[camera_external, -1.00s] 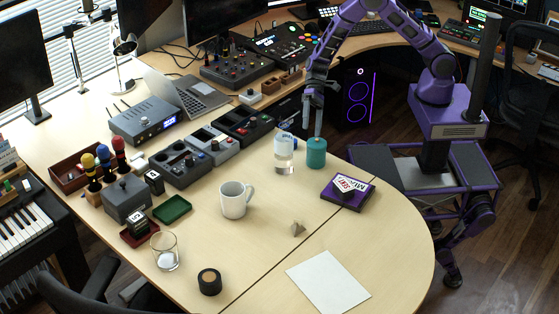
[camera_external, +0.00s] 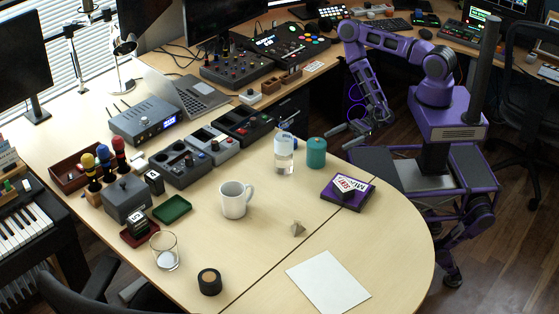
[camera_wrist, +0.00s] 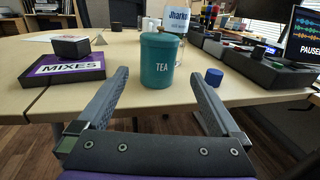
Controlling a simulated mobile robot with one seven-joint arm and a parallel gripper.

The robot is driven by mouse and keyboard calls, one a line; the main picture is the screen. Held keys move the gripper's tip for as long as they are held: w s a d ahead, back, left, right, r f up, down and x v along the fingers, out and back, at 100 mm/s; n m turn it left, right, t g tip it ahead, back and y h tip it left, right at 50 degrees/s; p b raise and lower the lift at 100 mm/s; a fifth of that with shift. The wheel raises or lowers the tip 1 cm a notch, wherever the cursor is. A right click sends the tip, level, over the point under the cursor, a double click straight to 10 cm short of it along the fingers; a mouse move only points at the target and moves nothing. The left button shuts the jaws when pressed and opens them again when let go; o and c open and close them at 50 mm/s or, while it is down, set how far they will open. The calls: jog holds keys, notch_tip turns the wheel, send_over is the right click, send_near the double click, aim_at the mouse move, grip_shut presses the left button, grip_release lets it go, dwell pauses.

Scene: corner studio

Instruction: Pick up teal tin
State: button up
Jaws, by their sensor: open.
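The teal tin (camera_external: 316,153) stands upright on the table near its back edge, just right of a clear bottle. In the wrist view the tin (camera_wrist: 158,60) shows the word TEA and a lid with a small knob. It stands ahead of my gripper, roughly centred between the fingers but beyond their tips. My gripper (camera_external: 345,138) is beyond the table's back edge, to the right of the tin and apart from it. In the wrist view my gripper (camera_wrist: 161,92) is open and empty, with its fingers spread wide.
The bottle (camera_external: 284,155) stands close beside the tin. A blue cap (camera_wrist: 214,77) sits near the tin in the wrist view. A white mug (camera_external: 236,199) and small grey pyramid (camera_external: 297,229) are farther forward.

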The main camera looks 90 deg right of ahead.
send_near(309, 154)
jog(key=x, duration=0.4)
jog(key=shift+w+d+f, duration=0.1)
jog(key=shift+b+x, duration=0.45)
jog(key=shift+x, duration=2.65)
jog(key=c, duration=1.2)
